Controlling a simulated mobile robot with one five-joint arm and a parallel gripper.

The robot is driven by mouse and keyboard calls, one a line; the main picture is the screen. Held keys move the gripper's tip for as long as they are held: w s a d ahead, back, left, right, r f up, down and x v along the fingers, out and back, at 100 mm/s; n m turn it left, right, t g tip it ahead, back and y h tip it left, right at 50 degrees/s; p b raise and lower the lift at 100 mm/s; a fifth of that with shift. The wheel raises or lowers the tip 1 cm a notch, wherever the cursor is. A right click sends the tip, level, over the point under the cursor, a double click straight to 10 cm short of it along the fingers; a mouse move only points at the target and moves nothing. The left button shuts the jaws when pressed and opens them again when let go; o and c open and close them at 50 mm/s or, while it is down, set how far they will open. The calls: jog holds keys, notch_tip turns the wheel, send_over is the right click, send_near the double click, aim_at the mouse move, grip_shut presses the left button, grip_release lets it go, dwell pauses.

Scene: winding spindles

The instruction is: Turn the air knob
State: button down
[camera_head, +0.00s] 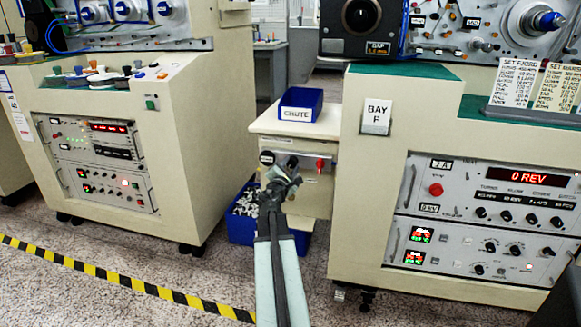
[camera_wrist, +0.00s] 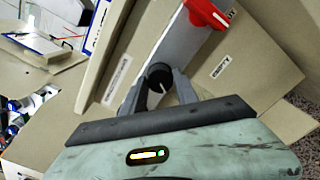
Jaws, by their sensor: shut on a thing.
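A black round knob (camera_wrist: 158,77) with a white pointer line sits on a pale panel strip in the wrist view. My gripper (camera_wrist: 160,85) has one finger on each side of it and is shut on it. In the head view my gripper (camera_head: 284,175) reaches the front of the small cream cabinet (camera_head: 310,195) between the two machines. The knob is mostly hidden behind my gripper there. A red lever handle (camera_head: 320,165) is to its right on the same panel; it also shows in the wrist view (camera_wrist: 206,14), above and right of the black knob.
A blue CHUTE bin (camera_head: 300,106) stands on the cabinet top. A blue crate (camera_head: 241,228) of parts sits on the floor below. The BAY F machine (camera_head: 375,190) is close on the right, another machine (camera_head: 190,130) on the left. Striped floor tape (camera_head: 120,280) runs at lower left.

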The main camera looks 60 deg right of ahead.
jog(key=shift+a+m, duration=0.1)
jog(key=shift+m, duration=0.9)
jog(key=c, duration=0.9)
grip_release()
jog(key=shift+c, duration=0.2)
jog(key=v, duration=0.7)
jog(key=shift+a, duration=0.35)
